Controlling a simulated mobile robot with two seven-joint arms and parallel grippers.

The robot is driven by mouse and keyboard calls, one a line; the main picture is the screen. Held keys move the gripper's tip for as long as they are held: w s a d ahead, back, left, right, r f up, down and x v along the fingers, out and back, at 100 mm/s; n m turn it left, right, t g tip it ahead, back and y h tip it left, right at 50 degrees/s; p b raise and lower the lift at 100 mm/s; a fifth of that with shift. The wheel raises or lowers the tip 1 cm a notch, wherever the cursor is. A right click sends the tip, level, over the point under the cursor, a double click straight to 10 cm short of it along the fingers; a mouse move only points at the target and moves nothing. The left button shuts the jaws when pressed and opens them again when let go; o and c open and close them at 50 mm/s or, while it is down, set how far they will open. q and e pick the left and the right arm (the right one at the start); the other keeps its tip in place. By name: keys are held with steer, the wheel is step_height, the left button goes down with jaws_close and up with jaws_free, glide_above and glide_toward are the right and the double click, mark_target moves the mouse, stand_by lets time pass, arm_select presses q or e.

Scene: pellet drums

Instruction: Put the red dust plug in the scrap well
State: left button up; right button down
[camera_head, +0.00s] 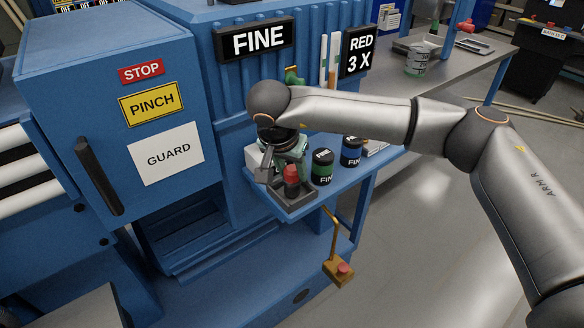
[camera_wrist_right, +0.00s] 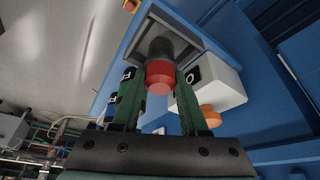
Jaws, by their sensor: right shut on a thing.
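The red dust plug (camera_head: 291,174) is at the front of the blue side shelf, with a dark cylindrical part below it. In the right wrist view the red plug (camera_wrist_right: 160,78) is between the green fingers, and the dark part stands in or over a grey square recess (camera_wrist_right: 190,40). My right gripper (camera_wrist_right: 160,82) is shut on the red plug. In the head view my right wrist hides much of this gripper (camera_head: 289,160). A grey tray (camera_head: 303,198) surrounds the plug's foot; I cannot tell whether it is the scrap well. My left gripper is not in view.
A black-and-green jar (camera_head: 321,168) and a black-and-blue jar (camera_head: 351,153) stand right of the plug. A white box (camera_wrist_right: 222,82) with an orange knob (camera_wrist_right: 209,117) is close beside the gripper. The blue GUARD cabinet (camera_head: 165,155) is left. A red button (camera_head: 342,268) hangs below the shelf.

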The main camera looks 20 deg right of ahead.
steer(key=shift+f, duration=0.1)
steer(key=shift+c, duration=2.2)
jaws_free()
